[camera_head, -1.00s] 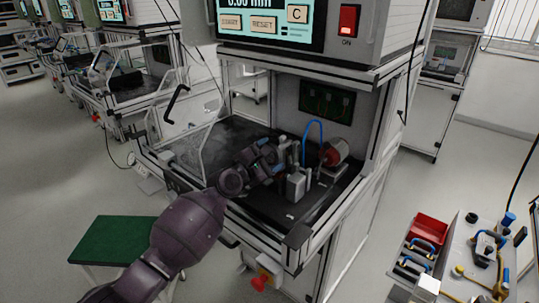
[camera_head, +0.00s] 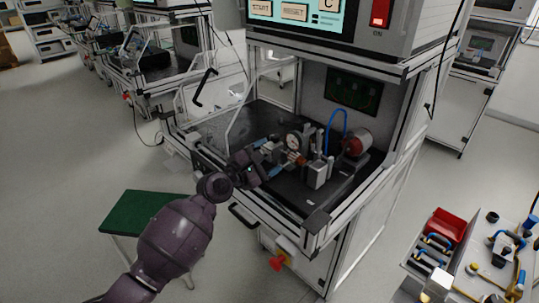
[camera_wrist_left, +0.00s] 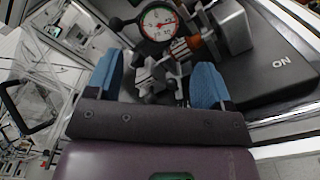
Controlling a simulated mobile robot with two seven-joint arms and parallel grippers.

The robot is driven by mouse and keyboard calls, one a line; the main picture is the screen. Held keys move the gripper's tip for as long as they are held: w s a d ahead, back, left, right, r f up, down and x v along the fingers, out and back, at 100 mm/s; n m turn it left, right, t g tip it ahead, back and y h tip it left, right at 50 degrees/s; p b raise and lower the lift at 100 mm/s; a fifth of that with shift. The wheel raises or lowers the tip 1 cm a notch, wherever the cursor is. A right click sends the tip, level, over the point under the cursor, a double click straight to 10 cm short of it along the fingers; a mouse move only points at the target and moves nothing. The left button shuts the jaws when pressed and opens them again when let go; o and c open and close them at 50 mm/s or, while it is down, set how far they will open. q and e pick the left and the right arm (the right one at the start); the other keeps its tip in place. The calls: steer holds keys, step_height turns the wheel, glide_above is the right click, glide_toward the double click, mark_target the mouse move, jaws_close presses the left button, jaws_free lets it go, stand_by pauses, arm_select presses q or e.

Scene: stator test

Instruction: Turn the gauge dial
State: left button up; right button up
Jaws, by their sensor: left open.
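The gauge dial (camera_head: 293,141) has a round white face in a dark rim and stands upright on the black bench plate inside the test cabinet. In the left wrist view the gauge dial (camera_wrist_left: 158,24) has a red and green ring and sits beyond the fingertips. My left gripper (camera_head: 268,158) is at the cabinet's open front, left of the gauge and apart from it. Its blue fingers are spread in the left wrist view (camera_wrist_left: 157,75), with a grey metal fixture (camera_wrist_left: 158,72) showing between them. My right gripper is not in view.
A grey block (camera_head: 318,174) and a red-ended cylinder (camera_head: 356,142) stand right of the gauge, with a blue hose (camera_head: 337,115) behind. A clear door (camera_head: 247,100) stands open at the left. A green stool (camera_head: 145,212) is in front. The plate's left side is clear.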

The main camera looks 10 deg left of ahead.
mark_target(291, 141)
arm_select(q)
steer(key=shift+o, duration=1.4)
steer(key=shift+w+r, duration=0.1)
steer(key=shift+r, duration=0.1)
steer(key=w+d+m, duration=0.1)
steer(key=w+m, duration=0.1)
steer(key=m, duration=0.4)
steer(key=w+d+m+b, duration=0.1)
steer(key=w+d+m, duration=0.1)
steer(key=m, duration=0.4)
steer(key=w+d+m+b, duration=0.1)
steer(key=w+d+m, duration=0.1)
steer(key=w+m, duration=0.2)
steer(key=shift+d+f+m, duration=0.15)
steer(key=shift+f+m, duration=0.05)
steer(key=shift+m, duration=0.8)
steer(key=shift+w+d, duration=0.4)
steer(key=shift+w, duration=0.1)
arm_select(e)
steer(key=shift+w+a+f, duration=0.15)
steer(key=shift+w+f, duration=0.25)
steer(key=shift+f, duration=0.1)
arm_select(q)
steer(key=shift+r, duration=0.1)
